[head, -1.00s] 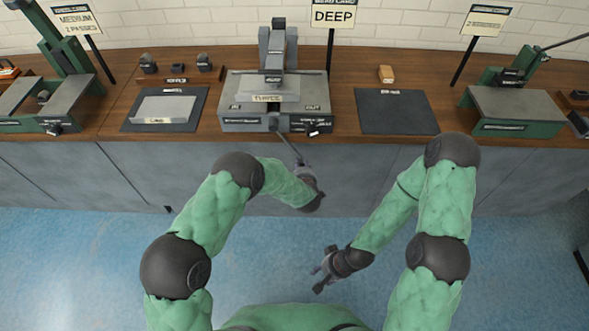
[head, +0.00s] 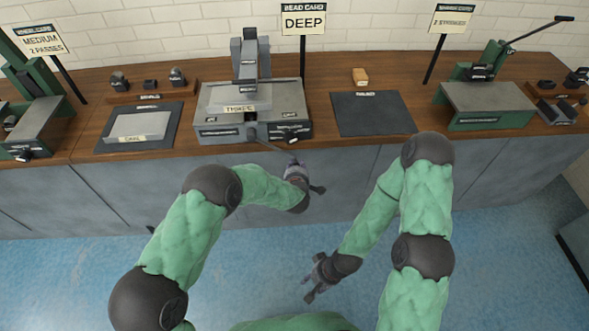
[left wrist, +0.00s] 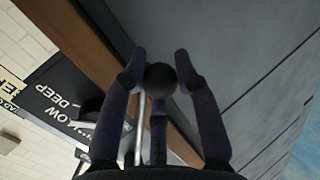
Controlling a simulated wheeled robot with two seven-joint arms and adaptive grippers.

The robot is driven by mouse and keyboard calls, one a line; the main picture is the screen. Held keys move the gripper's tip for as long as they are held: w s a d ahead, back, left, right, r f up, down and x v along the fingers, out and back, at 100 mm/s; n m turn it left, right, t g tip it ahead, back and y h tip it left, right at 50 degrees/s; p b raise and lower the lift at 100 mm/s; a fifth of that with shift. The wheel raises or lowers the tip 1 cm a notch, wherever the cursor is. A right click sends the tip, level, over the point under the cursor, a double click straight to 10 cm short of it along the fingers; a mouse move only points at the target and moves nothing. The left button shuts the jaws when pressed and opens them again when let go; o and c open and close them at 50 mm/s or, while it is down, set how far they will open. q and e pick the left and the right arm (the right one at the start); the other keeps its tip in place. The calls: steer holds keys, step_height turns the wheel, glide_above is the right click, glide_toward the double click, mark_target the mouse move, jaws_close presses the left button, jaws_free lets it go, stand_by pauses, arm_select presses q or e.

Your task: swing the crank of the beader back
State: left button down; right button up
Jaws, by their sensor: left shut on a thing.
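The beader (head: 252,98) is a grey machine at the front of the bench, with a "THREE" label on the grey plate on its bed. Its crank (head: 274,146) is a thin rod that runs from the front face down and to the right, past the bench's front edge. My left gripper (head: 298,166) is shut on the crank's end. In the left wrist view the crank's black ball knob (left wrist: 161,79) sits between the fingers, with the rod (left wrist: 140,128) beside it. My right gripper (head: 312,282) hangs low over the blue floor, touching nothing; its finger opening is unclear.
A sign reading "DEEP" (head: 304,20) stands behind the beader. A dark mat with a grey plate (head: 138,126) lies left; an empty dark mat (head: 372,114) lies right. Green machines (head: 487,103) stand at both sides. Grey cabinet fronts (head: 340,170) face my arms.

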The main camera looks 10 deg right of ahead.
arm_select(q)
steer(key=shift+d+r, duration=0.1)
steer(key=shift+d, duration=0.05)
steer(key=c, duration=0.9)
jaws_free()
steer(key=shift+d, duration=0.1)
steer(key=v, duration=1.2)
